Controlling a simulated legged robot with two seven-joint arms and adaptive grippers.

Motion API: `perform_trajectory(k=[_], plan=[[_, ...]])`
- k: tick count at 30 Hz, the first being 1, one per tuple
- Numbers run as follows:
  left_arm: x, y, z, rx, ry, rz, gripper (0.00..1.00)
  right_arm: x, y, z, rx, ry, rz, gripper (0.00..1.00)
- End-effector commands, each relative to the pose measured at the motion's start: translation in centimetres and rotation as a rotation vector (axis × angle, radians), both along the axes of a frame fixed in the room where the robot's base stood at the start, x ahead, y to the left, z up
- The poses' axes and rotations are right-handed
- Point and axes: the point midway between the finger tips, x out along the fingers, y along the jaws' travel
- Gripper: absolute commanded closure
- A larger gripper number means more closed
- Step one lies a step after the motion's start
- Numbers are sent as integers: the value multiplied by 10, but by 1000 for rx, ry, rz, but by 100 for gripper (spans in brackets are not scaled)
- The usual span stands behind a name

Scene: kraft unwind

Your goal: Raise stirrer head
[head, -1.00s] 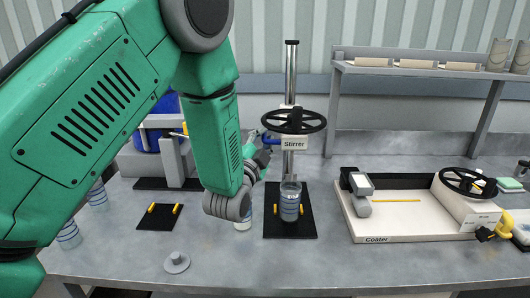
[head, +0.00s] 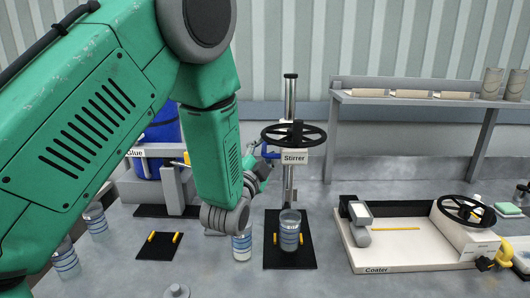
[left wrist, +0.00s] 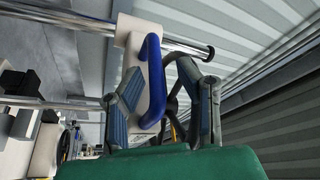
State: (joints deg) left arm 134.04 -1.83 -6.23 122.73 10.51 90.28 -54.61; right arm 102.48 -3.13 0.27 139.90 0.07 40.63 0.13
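The stirrer head (head: 294,157) is a white labelled block on an upright metal column (head: 290,95), with a black handwheel (head: 294,134) at it. A blue handle (head: 270,154) sticks out from its left side. My left gripper (head: 262,163) is at this handle, partly hidden behind my arm. In the left wrist view the blue handle (left wrist: 152,85) lies between the two fingers (left wrist: 160,78), which bend in around it; finger contact is hard to see. A beaker (head: 289,232) stands on the black base (head: 290,257) below the head. My right gripper is not in view.
A coater tray (head: 400,265) stands to the right, under a shelf (head: 410,98). Another bottle (head: 242,245) stands left of the stirrer base. More bottles (head: 66,262) and a small black mat (head: 160,246) are at the left. The bench front is mostly clear.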

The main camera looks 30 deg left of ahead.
Motion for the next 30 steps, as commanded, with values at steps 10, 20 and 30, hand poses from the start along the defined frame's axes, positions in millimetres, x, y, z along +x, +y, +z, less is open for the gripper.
perform_trajectory(k=[10,20,30], plan=[[-48,-11,-13,1,7,-1,68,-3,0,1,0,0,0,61],[-102,-23,-26,0,5,0,68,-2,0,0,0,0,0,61],[-112,-25,-28,0,1,-1,68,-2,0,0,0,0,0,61]])
